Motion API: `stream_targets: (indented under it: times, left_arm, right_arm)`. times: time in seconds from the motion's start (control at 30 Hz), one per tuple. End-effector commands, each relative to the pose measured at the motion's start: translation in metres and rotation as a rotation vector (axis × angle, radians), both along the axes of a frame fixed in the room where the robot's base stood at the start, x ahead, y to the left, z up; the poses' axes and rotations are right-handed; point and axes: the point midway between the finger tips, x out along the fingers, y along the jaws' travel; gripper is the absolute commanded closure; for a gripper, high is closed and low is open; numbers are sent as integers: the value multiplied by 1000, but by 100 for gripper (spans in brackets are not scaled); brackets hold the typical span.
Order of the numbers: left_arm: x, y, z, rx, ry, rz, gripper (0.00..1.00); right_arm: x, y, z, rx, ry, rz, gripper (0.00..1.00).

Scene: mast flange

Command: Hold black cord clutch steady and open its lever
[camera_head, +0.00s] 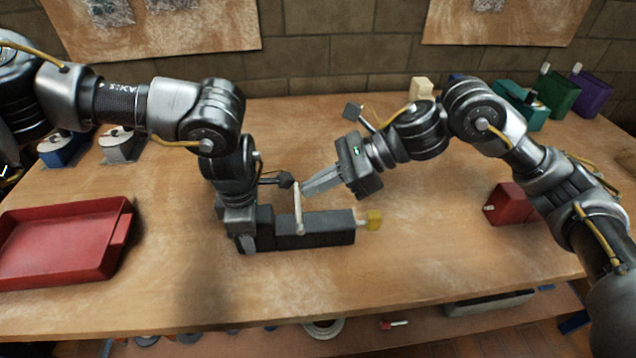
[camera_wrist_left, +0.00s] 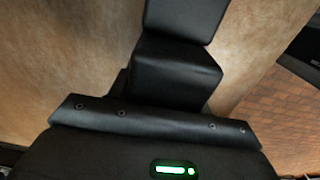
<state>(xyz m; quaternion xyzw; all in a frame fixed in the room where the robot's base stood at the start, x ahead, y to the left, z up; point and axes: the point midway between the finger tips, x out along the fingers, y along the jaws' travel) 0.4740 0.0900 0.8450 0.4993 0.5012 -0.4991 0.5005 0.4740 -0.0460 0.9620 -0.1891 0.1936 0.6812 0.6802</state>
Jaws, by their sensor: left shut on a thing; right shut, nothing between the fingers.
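My left gripper (camera_head: 260,230) points down and is shut on the left part of the clutch. In the left wrist view, a black block (camera_wrist_left: 176,72) fills the space before the gripper body, and the fingertips are hard to make out. My right gripper (camera_head: 307,190) is shut and empty, its tips close beside the upper lever; I cannot tell whether they touch.
A red tray (camera_head: 60,240) lies at the left. A red block (camera_head: 507,203) sits at the right, and green (camera_head: 563,97) and purple (camera_head: 590,93) ones stand at the back right. Blue (camera_head: 62,148) and grey (camera_head: 122,146) pieces are at the back left. The bench front is clear.

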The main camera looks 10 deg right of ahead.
Motion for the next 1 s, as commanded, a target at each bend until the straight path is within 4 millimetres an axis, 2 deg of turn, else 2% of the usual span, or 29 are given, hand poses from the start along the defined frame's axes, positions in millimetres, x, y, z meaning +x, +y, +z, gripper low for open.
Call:
stream_targets:
  times: [0.03,0.2,0.53,0.73,1.0]
  left_arm:
    - [-2,-4,0,-6,3,-9,85]
    - [-2,-4,-1,-5,4,-10,85]
    - [-1,-2,-1,-2,3,-5,85]
    - [-1,-1,-1,-1,2,-3,85]
    - [-1,-1,-1,-1,2,-3,85]
  right_arm:
    - [0,4,9,17,-9,6,100]
    - [0,4,17,18,-11,7,100]
    - [0,-4,17,12,-7,3,100]
    - [0,-41,19,15,-9,0,100]
    - [0,-82,64,15,-11,2,100]
